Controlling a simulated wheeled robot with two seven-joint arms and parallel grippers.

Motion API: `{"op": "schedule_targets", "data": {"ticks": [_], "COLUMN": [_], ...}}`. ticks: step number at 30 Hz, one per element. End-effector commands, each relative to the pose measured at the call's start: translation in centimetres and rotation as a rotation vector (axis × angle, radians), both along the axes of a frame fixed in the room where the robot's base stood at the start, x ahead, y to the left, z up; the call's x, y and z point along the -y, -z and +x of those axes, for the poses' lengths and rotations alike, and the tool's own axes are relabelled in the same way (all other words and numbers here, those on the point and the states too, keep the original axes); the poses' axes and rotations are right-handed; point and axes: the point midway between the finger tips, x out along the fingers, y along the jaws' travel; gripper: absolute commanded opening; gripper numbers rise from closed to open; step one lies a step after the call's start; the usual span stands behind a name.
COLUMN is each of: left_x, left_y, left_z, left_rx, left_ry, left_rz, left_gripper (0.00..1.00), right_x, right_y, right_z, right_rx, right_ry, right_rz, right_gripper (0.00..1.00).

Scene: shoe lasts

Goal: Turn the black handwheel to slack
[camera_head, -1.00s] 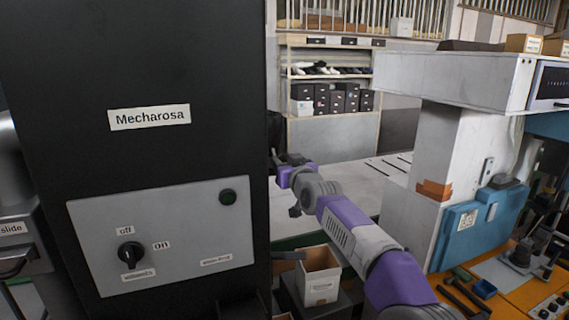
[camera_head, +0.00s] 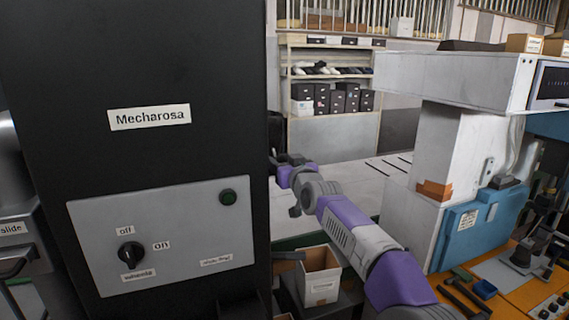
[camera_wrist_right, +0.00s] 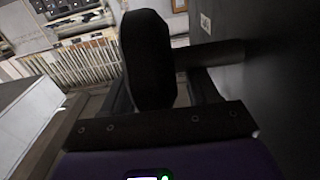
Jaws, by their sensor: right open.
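The black handwheel (camera_wrist_right: 147,60) shows nearly edge-on in the right wrist view, on a dark shaft (camera_wrist_right: 212,54) that runs right to a dark wall. My right gripper (camera_wrist_right: 160,78) is open, with one dark finger on each side of the wheel's lower part. I cannot tell whether either finger touches it. In the head view my right gripper (camera_head: 279,160) is beside the right edge of the black cabinet (camera_head: 150,60), small and partly hidden. A dark shape (camera_head: 275,130) just above it may be the handwheel. My left gripper is not in view.
The cabinet front carries a grey panel (camera_head: 170,210) with a black rotary switch (camera_head: 131,254). An open cardboard box (camera_head: 321,275) stands below my right forearm. A white and blue machine (camera_head: 450,170) stands to the right, and shelves (camera_head: 330,90) are at the back.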

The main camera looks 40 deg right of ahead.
Motion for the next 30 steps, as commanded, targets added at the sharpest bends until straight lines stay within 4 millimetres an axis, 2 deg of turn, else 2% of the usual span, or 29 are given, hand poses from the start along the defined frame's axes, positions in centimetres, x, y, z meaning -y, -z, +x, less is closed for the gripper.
{"op": "schedule_targets", "data": {"ticks": [5,19,24,30], "left_x": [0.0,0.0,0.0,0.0], "left_y": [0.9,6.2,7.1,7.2], "left_z": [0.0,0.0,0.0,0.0], "left_rx": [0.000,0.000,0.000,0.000], "left_ry": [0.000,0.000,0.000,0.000], "left_rz": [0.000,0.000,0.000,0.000], "left_gripper": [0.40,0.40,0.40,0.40], "right_x": [0.0,-1.8,-2.2,-2.3], "right_y": [0.2,0.3,0.2,0.0], "right_z": [-0.7,-5.5,-6.8,-7.2], "right_rx": [0.001,0.002,0.000,0.000], "right_ry": [0.003,0.001,0.000,-0.001], "right_rz": [0.001,-0.003,-0.002,0.001], "right_gripper": [0.60,0.60,0.60,0.60]}}
